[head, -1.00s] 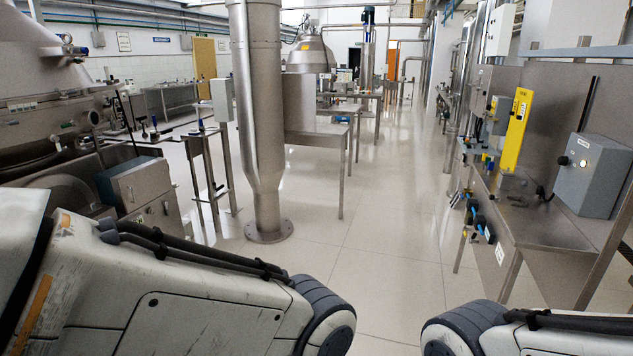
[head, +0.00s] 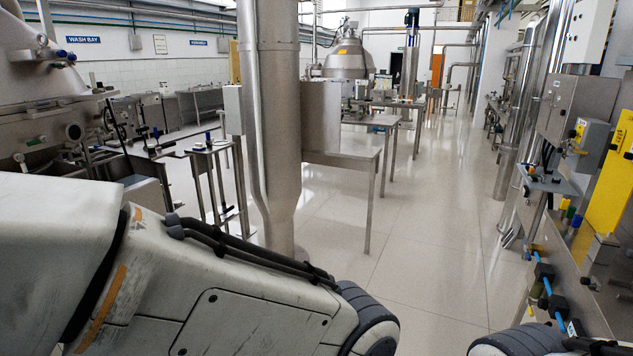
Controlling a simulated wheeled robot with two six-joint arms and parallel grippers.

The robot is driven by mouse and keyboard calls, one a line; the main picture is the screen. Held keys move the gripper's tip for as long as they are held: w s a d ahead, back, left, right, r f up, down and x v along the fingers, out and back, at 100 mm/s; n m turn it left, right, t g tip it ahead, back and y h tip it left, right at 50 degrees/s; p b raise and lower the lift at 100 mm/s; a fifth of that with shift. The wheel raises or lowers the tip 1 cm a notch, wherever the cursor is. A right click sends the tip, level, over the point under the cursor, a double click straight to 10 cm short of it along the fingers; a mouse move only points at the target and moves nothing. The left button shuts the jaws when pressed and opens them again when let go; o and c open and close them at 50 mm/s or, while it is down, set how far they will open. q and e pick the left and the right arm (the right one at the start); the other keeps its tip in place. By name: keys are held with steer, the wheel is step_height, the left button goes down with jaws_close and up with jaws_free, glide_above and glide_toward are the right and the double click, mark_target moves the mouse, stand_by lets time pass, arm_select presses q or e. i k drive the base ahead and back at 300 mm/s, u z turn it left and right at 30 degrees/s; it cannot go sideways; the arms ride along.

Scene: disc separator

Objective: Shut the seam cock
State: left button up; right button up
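I cannot tell which fitting is the seam cock; none is clearly readable as it at this size. A large steel separator (head: 45,105) stands at the left edge, with small fittings and a round port on its side. A second domed steel separator (head: 350,58) stands farther back in the middle. My arm links cross the bottom of the head view, a large one from the left and a small part at the lower right. Neither gripper shows.
A thick steel column (head: 272,120) rises left of centre. Steel tables (head: 345,155) line the middle. A wall bench with a yellow panel (head: 608,180) is close at right. The tiled floor aisle (head: 440,220) is clear.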

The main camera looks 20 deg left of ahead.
mark_target(21, 158)
steer(key=u, duration=2.05)
steer(key=i, duration=3.6)
steer(key=u, duration=0.2)
